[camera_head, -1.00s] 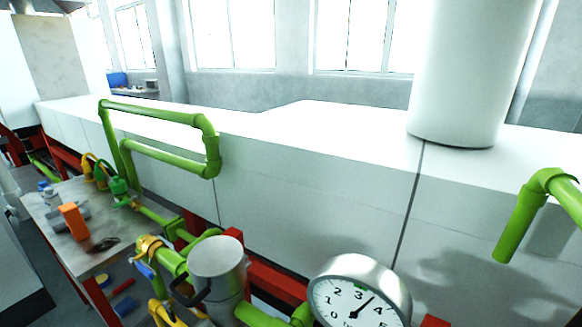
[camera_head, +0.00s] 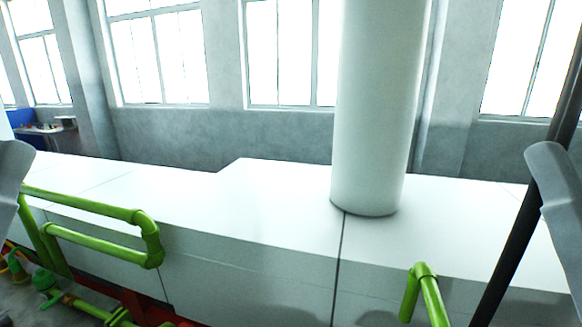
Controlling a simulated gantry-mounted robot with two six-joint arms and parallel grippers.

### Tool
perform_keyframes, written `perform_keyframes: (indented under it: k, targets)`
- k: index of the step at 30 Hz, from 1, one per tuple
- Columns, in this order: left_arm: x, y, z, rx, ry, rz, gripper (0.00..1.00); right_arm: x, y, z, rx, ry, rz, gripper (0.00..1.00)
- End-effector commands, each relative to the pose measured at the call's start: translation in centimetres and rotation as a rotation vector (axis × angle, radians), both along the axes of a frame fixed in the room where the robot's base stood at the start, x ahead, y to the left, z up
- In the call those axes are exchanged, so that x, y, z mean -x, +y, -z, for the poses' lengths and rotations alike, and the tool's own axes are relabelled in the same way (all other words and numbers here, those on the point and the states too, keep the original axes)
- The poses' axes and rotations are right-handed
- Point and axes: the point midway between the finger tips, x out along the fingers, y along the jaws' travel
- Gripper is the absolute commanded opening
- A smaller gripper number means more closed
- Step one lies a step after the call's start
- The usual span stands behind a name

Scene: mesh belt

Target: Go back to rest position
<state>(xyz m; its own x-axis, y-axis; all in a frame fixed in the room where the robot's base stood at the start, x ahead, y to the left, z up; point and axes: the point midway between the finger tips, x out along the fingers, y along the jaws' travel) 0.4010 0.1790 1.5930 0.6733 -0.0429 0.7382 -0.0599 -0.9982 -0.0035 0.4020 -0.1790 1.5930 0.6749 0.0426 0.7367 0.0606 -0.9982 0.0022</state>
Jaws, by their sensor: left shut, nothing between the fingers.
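At the left edge of the head view, a grey piece on my left arm's side shows, and my left gripper (camera_head: 12,185) is mostly cut off there. It is shut and holds nothing. A similar grey piece of my right arm (camera_head: 558,195) shows at the right edge. The right gripper's fingers are not in view. Both grey pieces stand apart from each other, at either side of the picture, with nothing seen in them.
A long white housing (camera_head: 215,235) runs across the view, with a tall white cylinder (camera_head: 378,110) on top. Green pipes (camera_head: 100,210) stand at its left front, and another green pipe (camera_head: 425,290) at the lower right. A dark rod (camera_head: 518,235) slants at the right. Windows line the back wall.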

Motion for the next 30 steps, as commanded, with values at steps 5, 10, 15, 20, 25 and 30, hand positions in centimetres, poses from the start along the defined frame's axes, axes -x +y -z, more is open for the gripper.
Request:
perform_keyframes:
  k: [5,10,15,20,25,30]
  targets:
    - [-0.1,0.0,-11.8,0.0,0.002,0.0,0.0,0.0,0.0,-11.8,0.0,0.001,0.0,0.5]
    - [-0.1,0.0,-19.5,0.0,0.003,0.0,0.0,0.0,0.0,-19.6,0.0,0.001,0.0,0.5]
    - [-0.1,0.0,-23.5,0.0,0.004,0.0,0.0,0.0,0.0,-23.6,0.0,0.001,0.0,0.5]
    - [-0.1,0.0,-23.8,0.0,0.004,0.0,0.0,0.0,0.0,-23.9,0.0,0.002,0.0,0.5]
    - [-0.1,0.0,-23.5,0.0,0.004,0.001,0.0,0.0,0.0,-23.6,0.0,0.002,0.0,0.5]
    - [-0.1,0.0,-23.5,0.0,0.004,0.001,0.0,0.0,0.0,-23.6,0.0,0.002,0.0,0.5]
